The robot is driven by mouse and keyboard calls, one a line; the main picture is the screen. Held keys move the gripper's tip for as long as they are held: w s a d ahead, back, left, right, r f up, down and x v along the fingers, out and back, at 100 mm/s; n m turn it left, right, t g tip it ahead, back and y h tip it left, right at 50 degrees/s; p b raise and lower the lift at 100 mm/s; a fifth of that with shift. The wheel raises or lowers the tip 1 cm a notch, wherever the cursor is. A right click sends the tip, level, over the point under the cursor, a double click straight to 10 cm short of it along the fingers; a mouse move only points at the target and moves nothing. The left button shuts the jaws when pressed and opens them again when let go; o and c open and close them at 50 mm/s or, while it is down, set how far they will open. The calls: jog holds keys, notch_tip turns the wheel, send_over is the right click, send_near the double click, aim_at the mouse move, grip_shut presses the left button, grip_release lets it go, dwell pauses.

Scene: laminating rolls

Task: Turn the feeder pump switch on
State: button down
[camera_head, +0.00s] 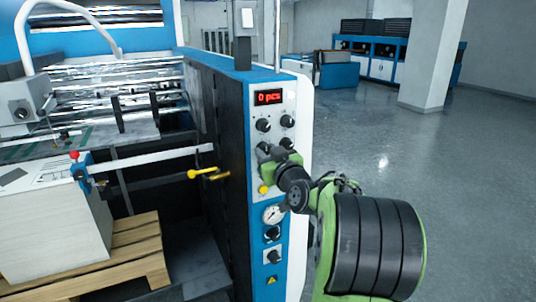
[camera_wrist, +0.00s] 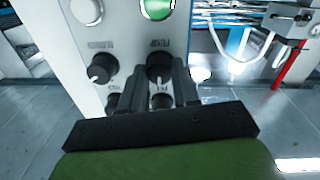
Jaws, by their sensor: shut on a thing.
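The control panel (camera_head: 292,100) on the blue-edged machine carries a red-lit display (camera_head: 268,97) reading "0 pcs" and rows of black rotary knobs. My gripper (camera_head: 268,153) is at the panel, below the upper knobs. In the wrist view its two dark fingers (camera_wrist: 158,84) are shut around a black knob, the pump switch (camera_wrist: 160,65), whose small label appears to read PUMP. The fingers hide part of the knob, and its pointer position is unclear. Another knob (camera_wrist: 102,67) sits to its left, clear of the fingers.
A green button (camera_wrist: 157,8) and a pale round button (camera_wrist: 87,10) are near the top of the wrist view. A pressure gauge (camera_head: 273,214) and lower knobs (camera_head: 273,257) sit below my gripper. A yellow-ended lever (camera_head: 203,173) juts out left. The floor (camera_head: 440,190) at right is clear.

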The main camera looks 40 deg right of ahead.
jog(key=shift+m, duration=0.3)
jog(key=m+b, duration=0.1)
jog(key=m, duration=0.3)
jog(key=shift+m, duration=0.3)
jog(key=m, duration=0.6)
jog(key=shift+d+y, duration=0.1)
jog(key=shift+y, duration=0.3)
jog(key=c, duration=0.8)
grip_release()
jog(key=shift+s+r, duration=0.1)
jog(key=b+v, duration=0.1)
jog(key=v, duration=0.7)
jog(key=b+v, duration=0.1)
jog(key=v, duration=0.6)
jog(key=shift+s+a+r+b, duration=0.25)
jog(key=shift+s+b, duration=0.05)
jog(key=shift+b, duration=0.05)
